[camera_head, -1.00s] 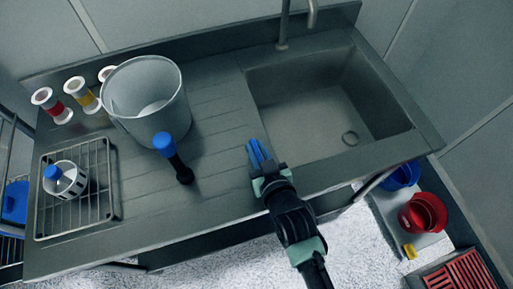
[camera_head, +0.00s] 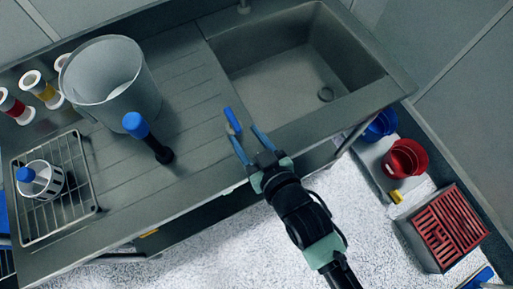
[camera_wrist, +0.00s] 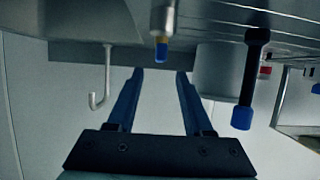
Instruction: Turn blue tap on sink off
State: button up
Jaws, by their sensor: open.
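The blue tap (camera_head: 232,119) has a narrow bright blue handle on a grey body, at the counter's front part, left of the sink basin (camera_head: 300,62). In the wrist view, which looks upside down, the tap (camera_wrist: 161,50) shows as a grey post with a brassy band and blue tip, in line with the gap between my fingers. My gripper (camera_head: 243,144) is open, its two blue fingers spread toward the tap. Nothing is held. In the head view the left finger overlaps the tap's base, so I cannot tell whether they touch.
A grey bucket (camera_head: 112,80), a black tool with a blue end (camera_head: 148,138), a wire rack (camera_head: 75,195) and several small jars stand on the counter's left. A grey spout (camera_wrist: 103,82) shows in the wrist view. Red bowl (camera_head: 405,160) and red-topped box (camera_head: 445,228) sit below right.

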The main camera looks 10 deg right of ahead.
jog(key=v, duration=0.4)
jog(key=shift+s+d+r, duration=0.1)
jog(key=shift+s, duration=0.2)
dwell(0.3)
jog(key=w+a+r+m+t, duration=0.1)
jog(key=w+a+r+t, duration=0.3)
jog(key=r, duration=0.7)
jog(key=w+a+r+m+t, duration=0.2)
jog(key=w+a+r, duration=0.4)
jog(key=r, duration=0.5)
jog(key=s+d+r+t+h, duration=0.2)
jog(key=s+d+r+t, duration=0.1)
jog(key=r, duration=1.4)
jog(key=s+d+r+t+h, duration=0.2)
jog(key=r+t, duration=0.3)
jog(key=r, duration=1.2)
jog(key=shift+s+d+m+t, duration=0.4)
jog(key=shift+d, duration=0.05)
